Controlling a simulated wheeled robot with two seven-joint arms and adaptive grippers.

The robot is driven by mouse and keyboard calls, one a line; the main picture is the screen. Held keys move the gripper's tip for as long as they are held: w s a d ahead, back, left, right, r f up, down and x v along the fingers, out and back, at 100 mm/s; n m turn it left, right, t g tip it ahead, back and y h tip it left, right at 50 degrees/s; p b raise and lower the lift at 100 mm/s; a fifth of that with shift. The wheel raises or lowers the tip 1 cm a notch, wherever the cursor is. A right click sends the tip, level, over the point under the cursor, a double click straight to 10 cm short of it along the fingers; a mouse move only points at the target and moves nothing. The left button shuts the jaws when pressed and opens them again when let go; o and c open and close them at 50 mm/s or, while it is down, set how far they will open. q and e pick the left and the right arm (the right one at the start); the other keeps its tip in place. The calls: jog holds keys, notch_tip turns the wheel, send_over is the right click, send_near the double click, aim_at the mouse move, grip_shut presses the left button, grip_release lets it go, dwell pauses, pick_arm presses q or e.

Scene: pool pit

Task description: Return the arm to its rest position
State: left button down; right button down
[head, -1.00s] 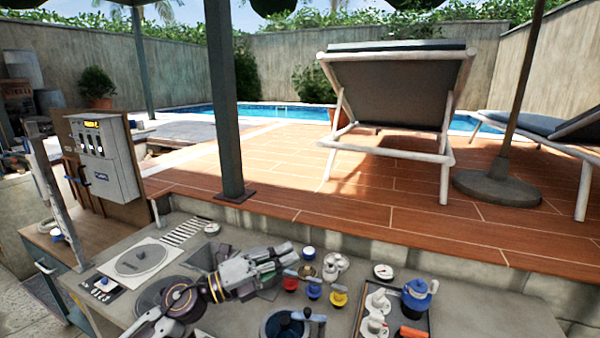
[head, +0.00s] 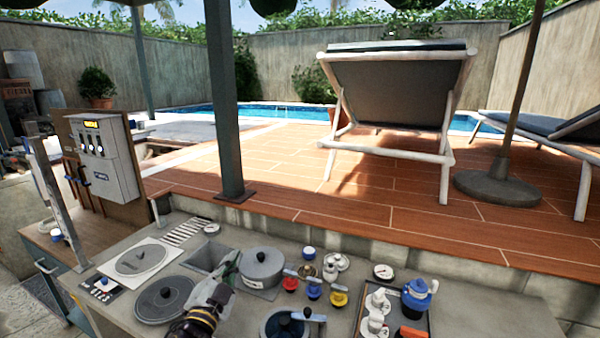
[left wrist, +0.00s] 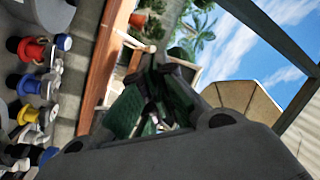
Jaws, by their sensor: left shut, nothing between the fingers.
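My left gripper (head: 229,268) shows in the head view at the lower middle, above the counter, between the round dark hotplate and a grey lidded pot (head: 262,266). It is shut and empty. In the left wrist view its closed fingers (left wrist: 152,95) fill the middle, with sky and the pool area behind them. My left forearm comes up from the bottom edge of the head view. My right gripper is not in view.
A sink (head: 205,258) lies behind my gripper. A post (head: 224,100) rises behind the counter.

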pick_arm(q)
jog(key=s+a+f+n+g+y, duration=0.3)
jog(key=a+f+n+g+y, duration=0.15)
jog(key=f, duration=0.45)
jog(key=s+f+n+g+h, duration=0.1)
jog(key=s+f+n+g, duration=0.1)
jog(key=s+f+g, duration=0.6)
jog(key=s+f+n+g+h, duration=0.1)
jog(key=s+f+n+g, duration=0.25)
jog(key=s+f, duration=0.85)
jog(key=s+f+m+g, duration=0.1)
jog(key=s+f, duration=0.2)
jog(key=f, duration=1.2)
jog(key=s+f, duration=0.3)
jog(key=f, duration=1.3)
jog(key=s+a+f, duration=0.2)
jog(key=s+f, duration=0.7)
jog(key=s, duration=0.1)
jog(key=s+a+f+g, duration=0.1)
jog(key=s+a+f, duration=0.1)
jog(key=s+f, duration=0.8)
jog(key=shift+s+a, duration=0.2)
jog(key=shift+s, duration=0.6)
